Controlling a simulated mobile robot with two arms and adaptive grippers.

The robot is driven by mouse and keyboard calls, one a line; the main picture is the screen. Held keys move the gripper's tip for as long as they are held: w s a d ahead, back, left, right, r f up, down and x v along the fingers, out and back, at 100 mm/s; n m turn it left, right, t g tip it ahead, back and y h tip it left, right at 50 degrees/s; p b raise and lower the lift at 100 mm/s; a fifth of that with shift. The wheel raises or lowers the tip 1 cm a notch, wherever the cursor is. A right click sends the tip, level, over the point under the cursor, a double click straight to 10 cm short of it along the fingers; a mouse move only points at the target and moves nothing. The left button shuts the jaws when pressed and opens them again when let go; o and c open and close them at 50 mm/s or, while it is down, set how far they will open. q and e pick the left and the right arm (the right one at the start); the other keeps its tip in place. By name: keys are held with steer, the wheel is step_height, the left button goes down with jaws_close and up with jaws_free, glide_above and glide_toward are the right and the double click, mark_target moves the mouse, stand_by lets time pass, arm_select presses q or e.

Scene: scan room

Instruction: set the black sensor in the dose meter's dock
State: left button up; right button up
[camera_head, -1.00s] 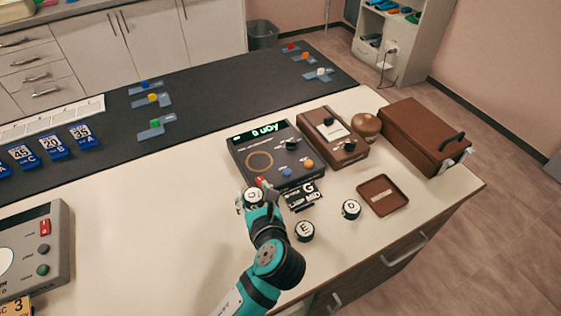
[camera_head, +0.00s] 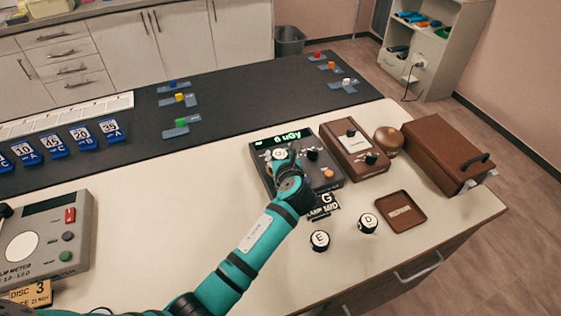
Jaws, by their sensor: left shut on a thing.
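The dose meter (camera_head: 326,160) is a dark box on the white counter with a lit green display reading uGy. Its ring-marked dock is covered by my gripper and the held piece. My left gripper (camera_head: 281,160) is over the dock area, shut on the black sensor (camera_head: 279,153), whose round white top shows. I cannot tell whether the sensor touches the dock or hovers just above it. My right gripper is not in view.
Black pieces with white tops marked E (camera_head: 320,240) and D (camera_head: 368,222) stand in front, near a brown tray (camera_head: 417,222). A black label marked G (camera_head: 323,206) lies by the meter. A brown meter (camera_head: 345,146) stands to the right. A grey meter (camera_head: 78,215) is at left.

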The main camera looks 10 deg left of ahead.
arm_select(q)
steer(key=shift+f, duration=1.4)
steer(key=o, duration=1.3)
steer(key=shift+s+f, duration=0.1)
steer(key=shift+o, duration=0.2)
steer(key=v, duration=1.2)
